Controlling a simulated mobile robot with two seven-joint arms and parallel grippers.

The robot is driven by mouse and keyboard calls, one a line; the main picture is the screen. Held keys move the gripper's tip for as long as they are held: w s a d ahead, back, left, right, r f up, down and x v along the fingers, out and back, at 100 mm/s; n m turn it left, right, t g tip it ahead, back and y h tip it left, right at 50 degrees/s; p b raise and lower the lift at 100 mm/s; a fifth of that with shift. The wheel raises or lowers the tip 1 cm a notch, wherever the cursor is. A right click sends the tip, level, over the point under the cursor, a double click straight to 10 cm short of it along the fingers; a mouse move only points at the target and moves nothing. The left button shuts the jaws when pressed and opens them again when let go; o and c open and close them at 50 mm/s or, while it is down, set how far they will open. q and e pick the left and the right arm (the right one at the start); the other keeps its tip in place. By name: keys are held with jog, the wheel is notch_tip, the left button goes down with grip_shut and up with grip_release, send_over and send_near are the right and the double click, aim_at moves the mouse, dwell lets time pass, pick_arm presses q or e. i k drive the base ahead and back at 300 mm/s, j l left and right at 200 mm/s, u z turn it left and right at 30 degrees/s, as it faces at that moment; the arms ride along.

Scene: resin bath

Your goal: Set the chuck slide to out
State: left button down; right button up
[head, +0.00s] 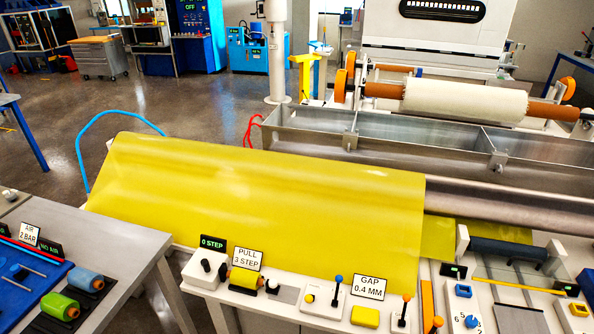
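I cannot tell for sure which part is the chuck slide; none is labelled so. Candidates on the front panel are a lever with a blue knob (339,280) and a lever with an orange knob (407,299), both standing up from white plates. At the left, a label reads AIR 2 BAR (30,234) beside a display reading NO AIR (50,248). Neither of my grippers shows in the head view.
A yellow sheet (260,195) slopes across the middle, behind the panel. A grey metal trough (400,135) and a white roll (464,102) on an orange core lie behind it. A blue tray (30,285) and green and blue spools (60,306) are at the left.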

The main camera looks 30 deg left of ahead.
aim_at(272, 287)
jog(key=u, duration=1.25)
